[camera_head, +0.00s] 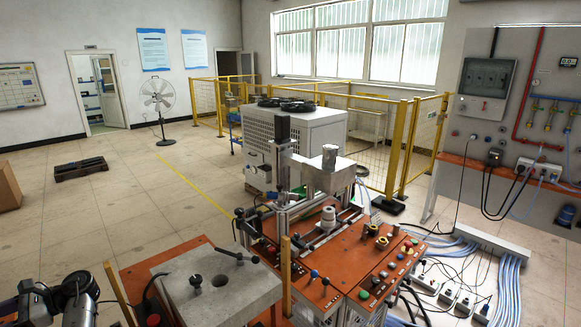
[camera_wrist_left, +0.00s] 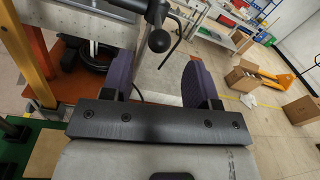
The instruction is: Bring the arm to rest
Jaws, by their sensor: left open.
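My left arm (camera_head: 72,300) shows at the lower left corner of the head view, left of the grey block and the orange-topped bench. My left gripper (camera_wrist_left: 160,70) shows in the left wrist view with two purple fingers set wide apart. Nothing is held between them. A black ball-ended lever (camera_wrist_left: 159,40) appears beyond the fingers; I cannot tell how far away it is. The fingertips cannot be made out in the head view. My right gripper is in neither view.
The grey block (camera_head: 222,296) carries black ball-ended levers. The heater machine's orange control panel (camera_head: 345,268) has several buttons and knobs. A grey metal box (camera_head: 327,178) stands above it. Cables lie on the floor at right. Open floor (camera_head: 120,190) lies at left, with a dark pallet (camera_head: 80,169).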

